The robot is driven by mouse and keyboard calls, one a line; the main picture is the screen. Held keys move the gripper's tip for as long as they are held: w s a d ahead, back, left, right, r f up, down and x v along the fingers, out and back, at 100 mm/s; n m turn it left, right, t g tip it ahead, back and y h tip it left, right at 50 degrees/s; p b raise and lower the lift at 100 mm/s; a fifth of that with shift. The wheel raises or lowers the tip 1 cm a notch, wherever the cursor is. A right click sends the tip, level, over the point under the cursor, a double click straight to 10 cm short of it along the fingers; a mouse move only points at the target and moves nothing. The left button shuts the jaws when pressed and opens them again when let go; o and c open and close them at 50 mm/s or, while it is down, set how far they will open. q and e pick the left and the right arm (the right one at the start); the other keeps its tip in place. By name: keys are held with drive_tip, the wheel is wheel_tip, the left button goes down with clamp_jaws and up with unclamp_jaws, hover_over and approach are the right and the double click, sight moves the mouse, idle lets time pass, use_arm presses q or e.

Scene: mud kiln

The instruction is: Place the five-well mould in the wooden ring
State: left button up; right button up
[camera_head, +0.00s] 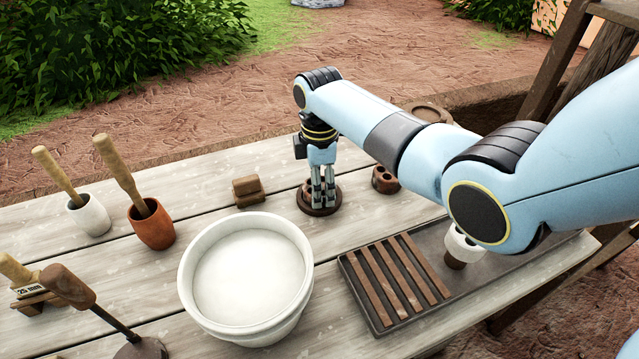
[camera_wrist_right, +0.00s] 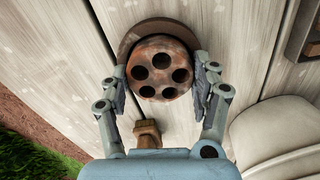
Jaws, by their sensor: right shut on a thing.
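The five-well mould (camera_wrist_right: 165,50) is a round reddish-brown block with several dark wells in its top face. My right gripper (camera_wrist_right: 161,84) is shut on it, one finger on each side, and points down in the head view (camera_head: 323,198). The dark wooden ring (camera_wrist_right: 133,33) lies on the table under the mould, and its rim (camera_head: 318,212) shows around the fingertips in the head view. In the wrist view the ring's rim shows mostly above and to the left of the mould. I cannot tell whether the mould rests in the ring or is just above it. My left gripper is not in view.
A white bowl (camera_head: 300,235) stands in front of the ring, and a small wooden block (camera_head: 248,191) lies to its left. Another small brown holed piece (camera_head: 384,180) stands to the right. A dark tray (camera_head: 362,297) with wooden slats is at front right. Cups with wooden-handled tools are at left.

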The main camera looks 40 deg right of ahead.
drive_tip(key=o, duration=1.3)
drive_tip(key=shift+f, duration=0.1)
wheel_tip(320, 180, up, 12)
drive_tip(key=shift+r+p, duration=0.15)
drive_tip(key=shift+p, duration=0.45)
